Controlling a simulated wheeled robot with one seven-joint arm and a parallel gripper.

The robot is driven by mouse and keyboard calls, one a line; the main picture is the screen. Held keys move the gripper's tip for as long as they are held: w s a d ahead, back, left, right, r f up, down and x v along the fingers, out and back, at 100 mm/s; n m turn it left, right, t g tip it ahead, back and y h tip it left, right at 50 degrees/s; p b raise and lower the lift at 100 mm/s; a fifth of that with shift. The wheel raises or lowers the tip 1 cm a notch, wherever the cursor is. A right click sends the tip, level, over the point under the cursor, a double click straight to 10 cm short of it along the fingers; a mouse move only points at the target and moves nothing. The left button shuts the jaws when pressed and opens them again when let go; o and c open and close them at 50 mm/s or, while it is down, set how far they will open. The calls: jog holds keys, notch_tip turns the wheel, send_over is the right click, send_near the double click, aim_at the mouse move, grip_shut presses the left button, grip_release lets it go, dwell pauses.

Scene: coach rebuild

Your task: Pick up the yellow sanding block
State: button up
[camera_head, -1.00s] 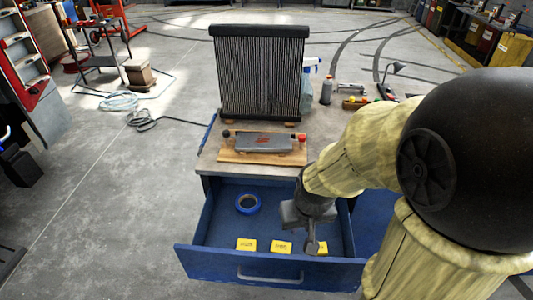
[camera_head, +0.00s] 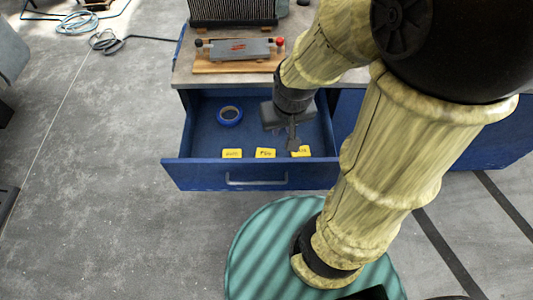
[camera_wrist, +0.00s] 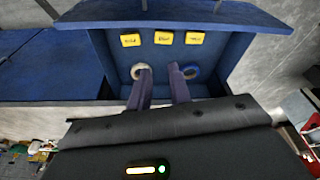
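Three yellow blocks lie in a row along the front of an open blue drawer (camera_head: 190,170): left (camera_head: 232,153), middle (camera_head: 265,153) and right (camera_head: 300,152). They carry dark print too small to read. In the wrist view the row is reversed: left block (camera_wrist: 194,38), middle block (camera_wrist: 163,38), right block (camera_wrist: 131,40). My gripper (camera_head: 294,143) is over the right part of the drawer and partly covers the right block in the head view. In the wrist view its two fingers (camera_wrist: 159,70) are apart with nothing between them.
A blue tape roll (camera_head: 230,115) lies in the drawer's left part. A tan roll (camera_wrist: 141,72) shows beside a finger in the wrist view; my arm hides it in the head view. A board with a grey tool (camera_head: 240,48) rests on the bench above.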

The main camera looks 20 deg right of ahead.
jog(key=o, duration=0.4)
jog(key=shift+c, duration=0.2)
jog(key=o, duration=0.3)
jog(key=shift+w+f, duration=0.25)
jog(key=o, duration=1)
jog(key=shift+m+g, duration=0.4)
jog(key=shift+m, duration=0.3)
jog(key=w+f+b, duration=0.1)
jog(key=w+f, duration=0.1)
jog(key=w+f+b, duration=0.2)
jog(key=f, duration=0.1)
jog(key=shift+w+f, duration=0.1)
jog(key=shift+w, duration=0.15)
jog(key=shift+c, duration=0.2)
jog(key=m+g+b, duration=0.2)
jog(key=m+b, duration=0.1)
jog(key=b, duration=0.3)
send_over(267, 154)
notch_tip(267, 154, down, 14)
jog(key=shift+r, duration=0.3)
notch_tip(267, 154, down, 12)
jog(key=shift+r, duration=0.1)
jog(key=shift+f, duration=0.25)
